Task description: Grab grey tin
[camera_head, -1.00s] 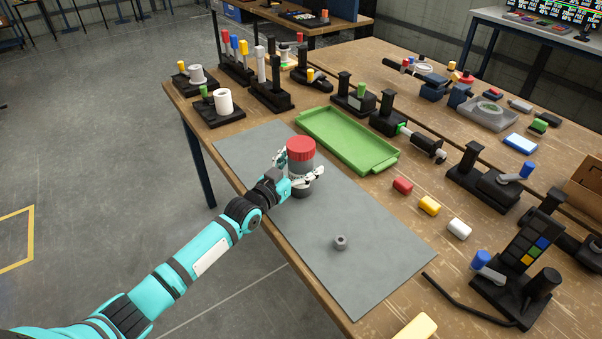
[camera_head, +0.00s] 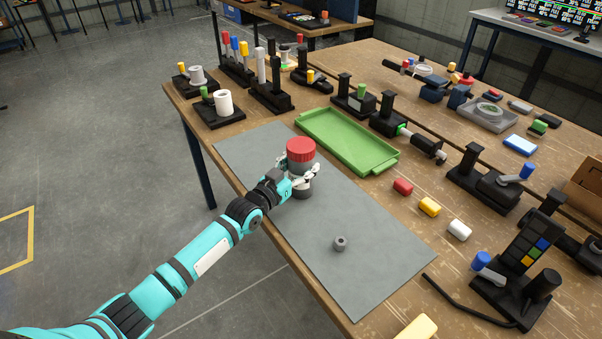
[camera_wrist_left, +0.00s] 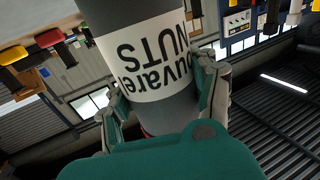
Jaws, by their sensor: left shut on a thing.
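The grey tin (camera_head: 302,170) has a red lid and stands upright on the grey mat (camera_head: 370,255). My left gripper (camera_head: 302,178) is shut around its body, with fingers on both sides. In the left wrist view the tin (camera_wrist_left: 150,50) fills the middle, grey with a white label reading "NUTS" upside down. The left gripper's fingers (camera_wrist_left: 160,95) press against both sides of it there. Whether the tin's base touches the mat is hard to tell. My right gripper is not in view.
A small grey nut-like part (camera_head: 340,243) lies on the mat. A green tray (camera_head: 350,140) is just behind the tin. Black fixtures line the bench's back. The mat's front part is mostly clear.

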